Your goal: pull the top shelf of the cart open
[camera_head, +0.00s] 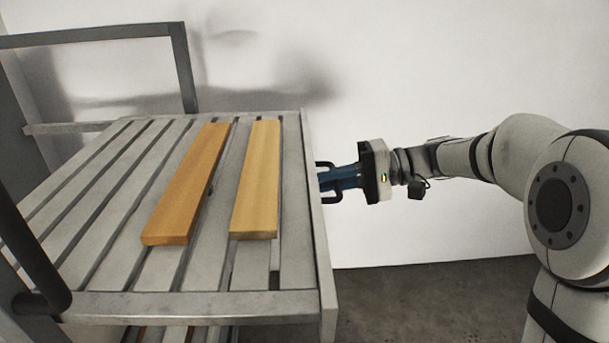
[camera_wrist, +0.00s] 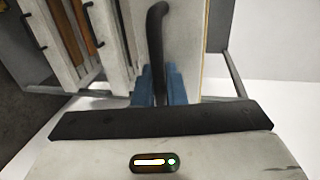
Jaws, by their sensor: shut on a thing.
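The top shelf (camera_head: 146,268) of the cart is a grey slatted tray with a raised rim, seen at left in the head view. A black bar handle (camera_head: 327,165) is fixed to its right side. The handle also shows in the wrist view (camera_wrist: 156,40), running down between my fingers. My gripper (camera_head: 330,179) reaches in from the right, level with the shelf's side. Its blue fingers, also visible in the wrist view (camera_wrist: 160,88), are shut on the handle. The fingertips are partly hidden behind the handle.
Two wooden boards, a darker one (camera_head: 187,185) and a lighter one (camera_head: 257,180), lie on the shelf. Lower shelves with black handles (camera_wrist: 89,28) show in the wrist view. A grey frame (camera_head: 183,68) rises behind. Floor (camera_head: 420,300) at right is clear.

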